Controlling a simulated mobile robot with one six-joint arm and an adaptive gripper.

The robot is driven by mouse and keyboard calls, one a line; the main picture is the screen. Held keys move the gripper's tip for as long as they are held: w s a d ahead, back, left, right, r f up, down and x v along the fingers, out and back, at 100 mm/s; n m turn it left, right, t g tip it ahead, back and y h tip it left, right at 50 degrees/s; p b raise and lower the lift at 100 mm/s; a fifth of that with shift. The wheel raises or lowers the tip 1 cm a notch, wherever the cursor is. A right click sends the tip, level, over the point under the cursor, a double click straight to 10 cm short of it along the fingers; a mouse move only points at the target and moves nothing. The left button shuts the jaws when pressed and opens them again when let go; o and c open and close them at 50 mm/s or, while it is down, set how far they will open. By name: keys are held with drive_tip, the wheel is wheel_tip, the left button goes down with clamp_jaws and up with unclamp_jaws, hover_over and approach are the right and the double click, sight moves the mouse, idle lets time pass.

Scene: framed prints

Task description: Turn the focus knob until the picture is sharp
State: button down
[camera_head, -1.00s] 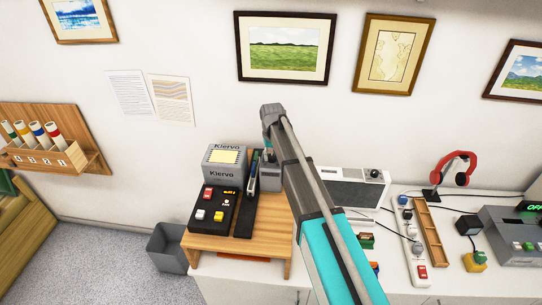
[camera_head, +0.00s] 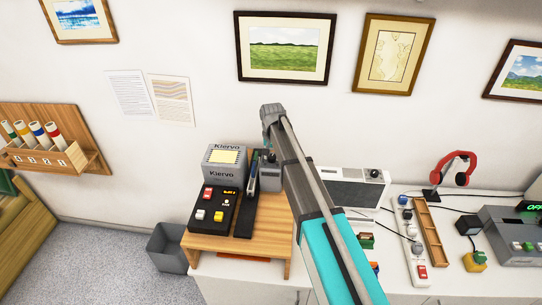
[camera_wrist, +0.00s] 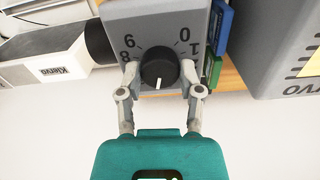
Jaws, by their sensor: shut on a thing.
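The focus knob (camera_wrist: 160,72) is a round black dial with a white mark, on a grey panel (camera_wrist: 200,14) printed with several digits. In the wrist view the mark points down toward my gripper. My gripper (camera_wrist: 160,78) is shut on the knob, one finger on each side. In the head view the grey unit (camera_head: 270,180) is partly behind my arm, and its knob is hidden. A grey Kiervo box (camera_head: 223,176) with a small pale yellow screen (camera_head: 223,156) stands to its left. I cannot tell whether a picture on it is sharp.
A black button box (camera_head: 212,212) is on the wooden board (camera_head: 235,247), left of my arm. A white device (camera_head: 352,189), red headphones (camera_head: 455,168) and a power strip (camera_head: 412,240) are to the right. Framed prints (camera_head: 286,47) hang above. A bin (camera_head: 168,248) stands on the floor.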

drive_tip(key=shift+c, duration=1.3)
unclamp_jaws()
drive_tip(key=shift+s, duration=0.1)
